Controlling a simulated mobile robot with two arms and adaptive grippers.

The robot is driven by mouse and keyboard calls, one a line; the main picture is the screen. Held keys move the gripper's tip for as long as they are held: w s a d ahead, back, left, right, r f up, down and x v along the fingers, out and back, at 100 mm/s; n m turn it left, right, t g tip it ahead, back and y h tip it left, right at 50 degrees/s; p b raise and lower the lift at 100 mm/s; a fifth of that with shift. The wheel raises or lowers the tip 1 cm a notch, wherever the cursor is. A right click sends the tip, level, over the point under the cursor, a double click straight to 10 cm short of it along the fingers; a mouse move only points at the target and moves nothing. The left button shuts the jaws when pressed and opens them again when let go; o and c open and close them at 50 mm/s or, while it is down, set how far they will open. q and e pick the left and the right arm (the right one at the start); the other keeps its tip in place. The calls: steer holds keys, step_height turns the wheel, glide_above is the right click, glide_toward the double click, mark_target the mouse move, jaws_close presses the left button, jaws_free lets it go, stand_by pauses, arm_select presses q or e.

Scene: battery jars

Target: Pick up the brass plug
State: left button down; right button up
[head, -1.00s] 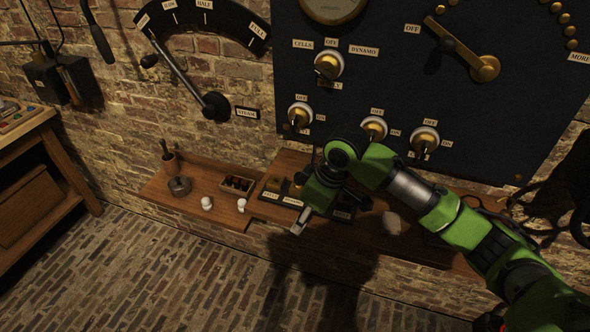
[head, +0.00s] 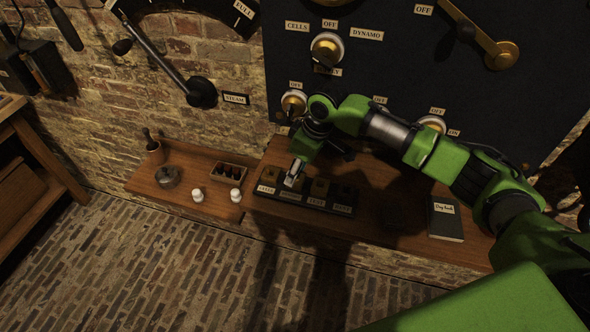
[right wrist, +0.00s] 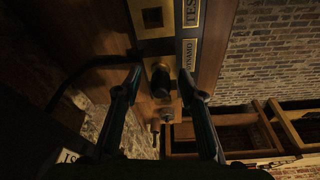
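A labelled dark strip (head: 331,210) with brass squares lies on the wooden shelf below the black panel. In the right wrist view, a dark, rounded upright piece, apparently the plug (right wrist: 160,82), stands by the DYNAMO label. Its brass part is hard to make out in the shade. My right gripper (head: 295,176) is over the strip near DYNAMO and hides that spot in the head view. In the right wrist view the gripper (right wrist: 160,73) is open, with one finger on each side of the dark piece and visible gaps. My left gripper is not in view.
A dark Day Book (head: 446,218) lies on the shelf at right. Two white knobs (head: 236,195), a small wooden box (head: 228,173) and a round metal dish (head: 167,176) stand on the left shelf. The switch panel (head: 400,70) rises close behind.

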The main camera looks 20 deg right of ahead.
steer(key=shift+s, duration=0.1)
steer(key=c, duration=0.7)
jaws_close()
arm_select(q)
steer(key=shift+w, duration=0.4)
